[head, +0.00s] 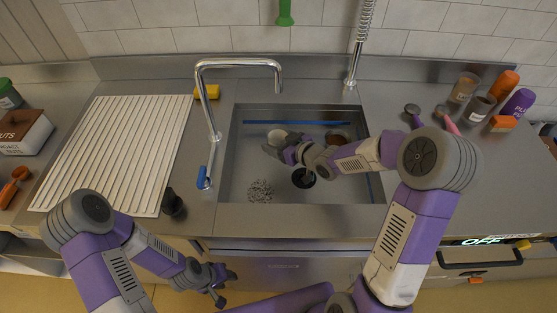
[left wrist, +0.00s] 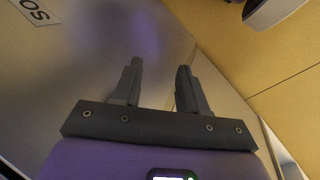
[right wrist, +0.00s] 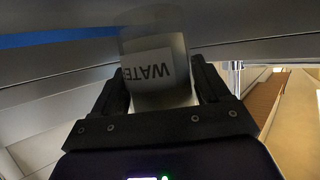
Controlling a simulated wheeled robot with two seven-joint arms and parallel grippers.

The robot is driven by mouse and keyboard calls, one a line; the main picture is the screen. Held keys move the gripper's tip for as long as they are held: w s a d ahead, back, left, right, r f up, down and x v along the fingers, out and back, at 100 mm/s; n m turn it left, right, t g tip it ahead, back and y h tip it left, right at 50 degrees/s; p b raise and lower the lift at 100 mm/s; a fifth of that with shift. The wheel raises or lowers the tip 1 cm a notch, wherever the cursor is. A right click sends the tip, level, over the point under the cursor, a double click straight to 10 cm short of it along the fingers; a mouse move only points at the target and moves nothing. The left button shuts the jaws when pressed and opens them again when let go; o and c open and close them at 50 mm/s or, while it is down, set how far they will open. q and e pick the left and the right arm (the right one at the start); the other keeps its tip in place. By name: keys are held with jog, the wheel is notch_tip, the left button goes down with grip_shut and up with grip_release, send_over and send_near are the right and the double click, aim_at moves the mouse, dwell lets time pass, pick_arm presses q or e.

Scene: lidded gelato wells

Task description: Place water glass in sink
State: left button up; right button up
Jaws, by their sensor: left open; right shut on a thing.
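The water glass (right wrist: 160,75) is a cup with a label reading "WATE" in the right wrist view. My right gripper (right wrist: 163,85) is shut on it, with one finger on each side. In the head view, my right gripper (head: 283,147) is over the left part of the sink (head: 235,130), and the glass (head: 273,150) is partly hidden by the gripper. I cannot tell whether the glass touches the sink floor. My left gripper (head: 222,283) is open and empty, low in front of the counter; its two parted fingers (left wrist: 158,88) show in the left wrist view.
A chrome faucet (head: 212,100) stands at the sink's left. A brown round thing (head: 337,137), a dark drain (head: 303,178) and a speckled patch (head: 260,191) are in the basin. A white ribbed drainboard (head: 120,150) lies left. Several cups and bottles (head: 480,107) stand right.

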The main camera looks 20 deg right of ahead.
notch_tip(320, 180, down, 6)
jog(key=shift+r+b, duration=0.1)
jog(key=shift+b, duration=0.85)
jog(key=o, duration=0.7)
jog(key=shift+f, duration=0.25)
jog(key=o, duration=0.5)
jog(key=shift+c, duration=0.2)
jog(key=shift+r, duration=0.1)
